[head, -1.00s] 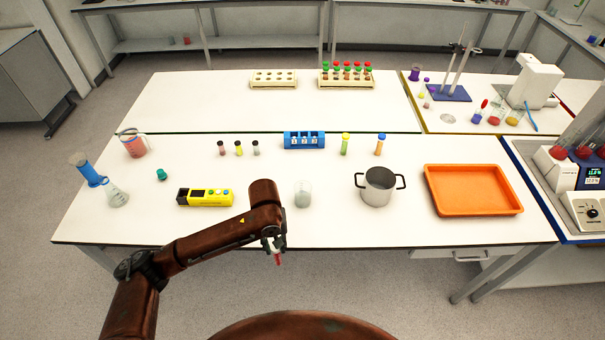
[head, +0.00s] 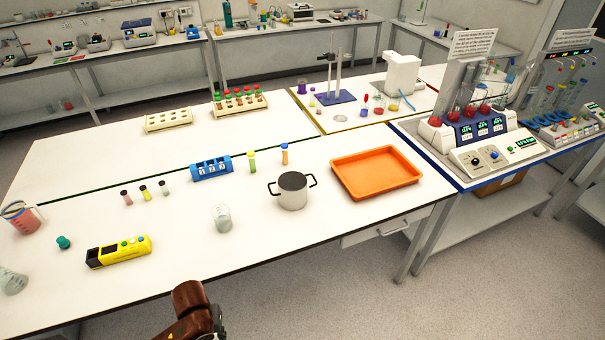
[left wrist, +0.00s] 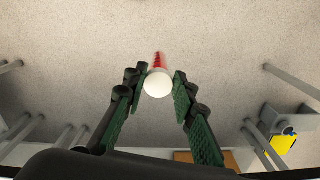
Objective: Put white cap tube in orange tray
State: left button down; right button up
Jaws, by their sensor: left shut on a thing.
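The white cap tube (left wrist: 158,84) shows in the left wrist view, white cap toward the camera and red body pointing away. My left gripper (left wrist: 159,78) is shut on it, with a green-padded finger on each side, and holds it over the floor. In the head view only part of my left arm shows at the bottom edge; the tube and fingers are not visible there. The orange tray (head: 343,178) lies empty on the right part of the table, well up and right of my arm. My right gripper is not in view.
A silver pot (head: 293,193) stands left of the tray, and a glass beaker (head: 222,219) left of the pot. A yellow device (head: 120,252) lies near the front edge. The blue rack (head: 211,169) sits behind. The floor before the table is clear.

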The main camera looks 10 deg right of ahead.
aim_at(377, 179)
jog(key=z, duration=2.35)
jog(key=i, duration=2.1)
